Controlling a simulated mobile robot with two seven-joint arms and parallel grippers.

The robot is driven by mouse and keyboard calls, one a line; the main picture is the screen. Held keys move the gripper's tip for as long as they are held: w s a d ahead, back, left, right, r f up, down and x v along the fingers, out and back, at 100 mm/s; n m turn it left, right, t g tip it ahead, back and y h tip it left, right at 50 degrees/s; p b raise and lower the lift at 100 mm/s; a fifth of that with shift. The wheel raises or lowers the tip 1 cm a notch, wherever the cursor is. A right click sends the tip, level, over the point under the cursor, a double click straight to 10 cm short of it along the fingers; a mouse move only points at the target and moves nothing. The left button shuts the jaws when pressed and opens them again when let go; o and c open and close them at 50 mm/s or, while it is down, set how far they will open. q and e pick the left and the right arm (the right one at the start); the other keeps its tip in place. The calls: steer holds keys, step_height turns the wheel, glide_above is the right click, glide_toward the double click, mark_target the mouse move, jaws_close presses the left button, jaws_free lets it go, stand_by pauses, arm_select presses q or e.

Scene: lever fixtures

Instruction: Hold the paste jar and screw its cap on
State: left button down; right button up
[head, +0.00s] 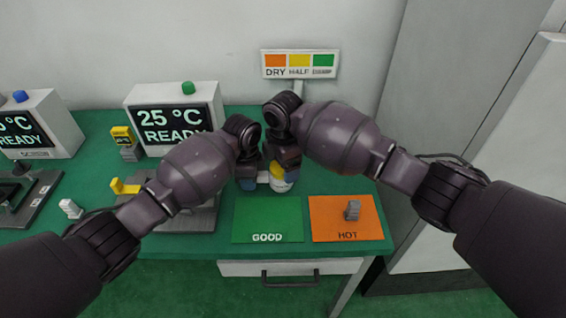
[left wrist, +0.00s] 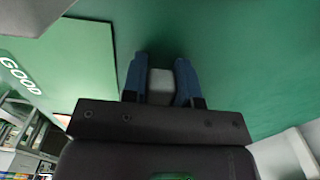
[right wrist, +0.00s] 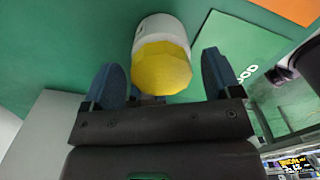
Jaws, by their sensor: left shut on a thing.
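The paste jar (head: 283,186) is white and stands at the back edge of the green GOOD mat. Its yellow faceted cap (head: 277,171) sits at its top; whether it is threaded on cannot be told. Both show large in the right wrist view, jar (right wrist: 152,27) and cap (right wrist: 161,68). My left gripper (head: 256,182) is at the jar's left side. In the left wrist view its blue fingers (left wrist: 160,75) are shut on a pale block (left wrist: 160,88), seemingly part of the jar. My right gripper (right wrist: 160,78) is open, fingers spread on either side of the cap, with visible gaps.
A 25 °C READY display (head: 173,120) stands behind left. A DRY/HALF sign (head: 300,64) is behind. A grey cabinet (head: 440,120) bounds the right.

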steer(key=shift+o, duration=0.4)
step_height(320, 180, up, 12)
stand_by(0.5)
arm_select(q)
steer(key=c, duration=0.8)
jaws_free()
